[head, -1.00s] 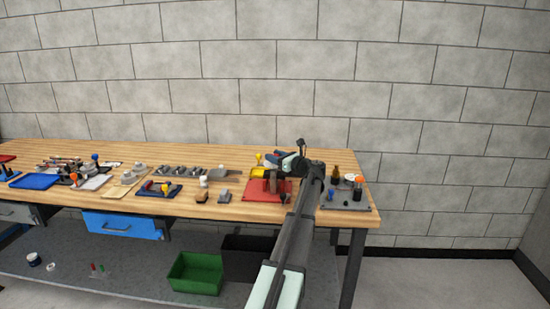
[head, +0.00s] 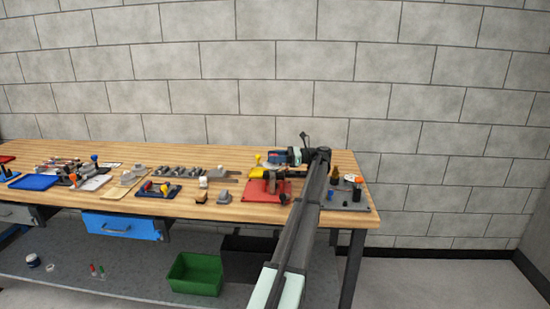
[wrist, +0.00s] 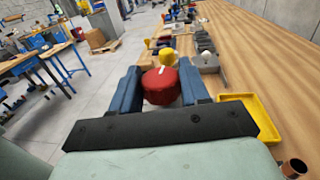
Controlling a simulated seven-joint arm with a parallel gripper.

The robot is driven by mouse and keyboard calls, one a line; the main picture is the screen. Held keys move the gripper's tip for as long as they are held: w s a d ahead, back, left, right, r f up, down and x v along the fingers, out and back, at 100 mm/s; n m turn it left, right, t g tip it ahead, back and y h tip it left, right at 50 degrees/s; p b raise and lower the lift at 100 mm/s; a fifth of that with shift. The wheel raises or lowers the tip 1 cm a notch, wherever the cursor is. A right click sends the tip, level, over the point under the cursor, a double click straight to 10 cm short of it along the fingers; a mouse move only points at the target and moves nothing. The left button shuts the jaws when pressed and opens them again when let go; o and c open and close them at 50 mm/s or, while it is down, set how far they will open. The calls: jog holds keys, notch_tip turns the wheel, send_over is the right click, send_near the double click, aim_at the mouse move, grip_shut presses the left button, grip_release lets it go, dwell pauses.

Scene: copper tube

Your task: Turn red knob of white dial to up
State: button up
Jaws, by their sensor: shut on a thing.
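The red knob (wrist: 161,88) is between the two blue fingers of my gripper (wrist: 160,82) in the wrist view, with a short white mark on its top. My gripper is shut on the red knob.
A yellow knob (wrist: 167,57) stands just beyond the red knob. A yellow tray (wrist: 250,116) lies to the right in the wrist view.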

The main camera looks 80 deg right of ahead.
jog(key=shift+a+f+y, duration=0.1)
jog(key=shift+f+y, duration=0.15)
jog(key=shift+y, duration=0.05)
jog(key=o, duration=1)
jog(key=shift+r, duration=0.1)
jog(key=shift+s+d, duration=0.25)
jog(key=shift+s, duration=0.95)
jog(key=shift+s+d, duration=0.2)
jog(key=shift+s, duration=1.05)
jog(key=shift+s+d, duration=0.25)
jog(key=shift+s, duration=0.95)
